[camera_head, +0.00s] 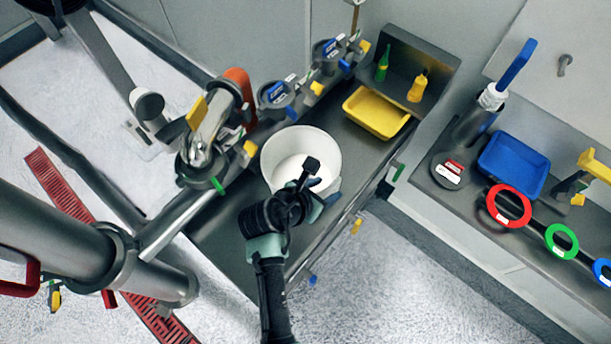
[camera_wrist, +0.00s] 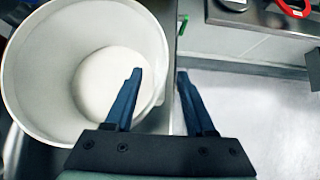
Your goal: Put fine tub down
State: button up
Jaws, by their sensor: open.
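The fine tub is a round white tub (camera_head: 327,147) standing upright on the dark steel bench in the head view. White powder lies in its bottom. The tub also fills the left of the wrist view (camera_wrist: 28,92). My gripper (camera_wrist: 158,78) is open, with its two blue fingers apart. In the wrist view the left finger overlaps the tub's inside and the right finger lies outside its wall, so the fingers straddle the rim. I cannot tell whether either finger touches the wall. In the head view my gripper (camera_head: 314,195) is at the tub's near right side, partly hiding it.
A yellow tray (camera_head: 377,112) sits on the bench behind the tub, with green and yellow bottles (camera_head: 418,86) beyond it. Metal sifter pipework (camera_head: 203,150) stands close on the left. A blue tray (camera_head: 513,165) and coloured rings (camera_head: 509,206) are on the right bench.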

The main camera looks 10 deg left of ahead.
jog(key=shift+x, duration=1.55)
jog(key=c, duration=0.8)
jog(key=shift+s, duration=0.1)
grip_shut()
jog(key=shift+f, duration=0.15)
